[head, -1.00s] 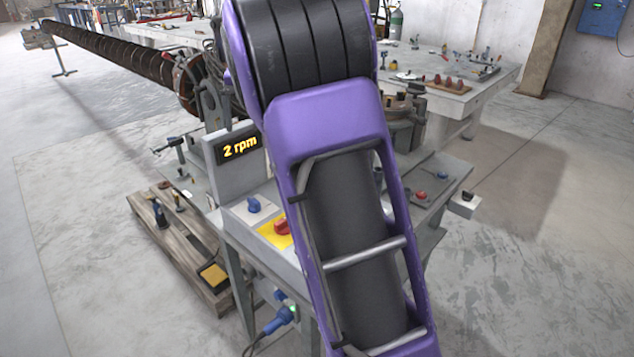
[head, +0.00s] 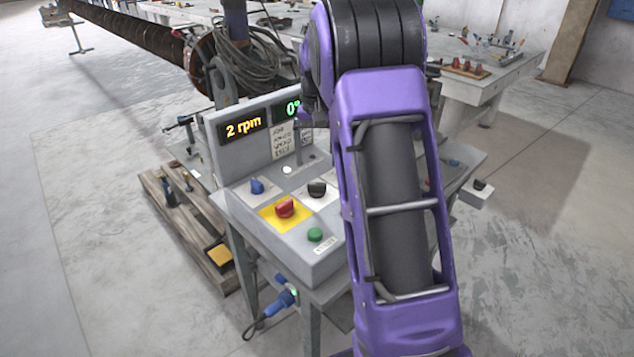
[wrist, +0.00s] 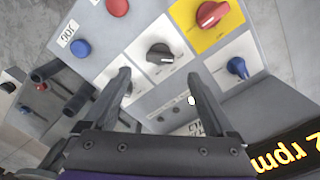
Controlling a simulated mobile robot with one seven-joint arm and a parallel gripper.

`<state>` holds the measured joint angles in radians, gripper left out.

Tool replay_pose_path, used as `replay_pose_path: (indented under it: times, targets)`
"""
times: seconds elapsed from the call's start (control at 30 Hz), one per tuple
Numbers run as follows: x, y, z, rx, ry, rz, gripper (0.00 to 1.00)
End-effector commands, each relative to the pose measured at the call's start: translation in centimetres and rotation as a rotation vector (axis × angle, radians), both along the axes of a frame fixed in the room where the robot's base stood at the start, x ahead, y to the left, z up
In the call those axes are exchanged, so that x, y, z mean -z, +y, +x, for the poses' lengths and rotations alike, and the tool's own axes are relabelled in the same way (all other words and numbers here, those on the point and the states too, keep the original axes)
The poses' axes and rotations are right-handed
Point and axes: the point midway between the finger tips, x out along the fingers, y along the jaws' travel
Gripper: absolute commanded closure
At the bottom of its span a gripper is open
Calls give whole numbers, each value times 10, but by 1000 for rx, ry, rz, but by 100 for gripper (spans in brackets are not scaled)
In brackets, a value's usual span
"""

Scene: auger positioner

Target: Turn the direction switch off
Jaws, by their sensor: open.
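The control panel (head: 258,222) shows left of my arm in the head view. It carries a black rotary knob (head: 317,188) on a white plate, a blue rotary knob (head: 257,186) and a red rotary knob (head: 284,207) on a yellow plate. I cannot read which one is the direction switch. In the wrist view the black knob (wrist: 160,53) lies just beyond and between the fingertips of my open, empty gripper (wrist: 157,78). The blue knob (wrist: 237,67) is right of the fingers, and the red knob (wrist: 211,14) is farther up. My arm hides part of the panel in the head view.
A green button (head: 315,234) sits at the panel's front. The wrist view shows a blue button (wrist: 80,48) beside a JOG label and a red button (wrist: 117,7). A display reading 2 rpm (head: 244,129) rises behind the knobs. A wooden pallet (head: 190,235) lies left.

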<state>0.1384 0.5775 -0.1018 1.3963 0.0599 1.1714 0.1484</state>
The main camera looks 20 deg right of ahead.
Motion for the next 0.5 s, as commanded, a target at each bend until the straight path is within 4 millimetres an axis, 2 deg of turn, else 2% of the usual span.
replay_pose_path:
  times: [0.03,0.2,0.33,0.5]
  targets:
    - [14,0,-1,0,4,2,9]
    - [45,0,-1,0,2,1,9]
    - [62,0,0,1,2,1,9]
    - [72,0,0,1,-1,1,9]
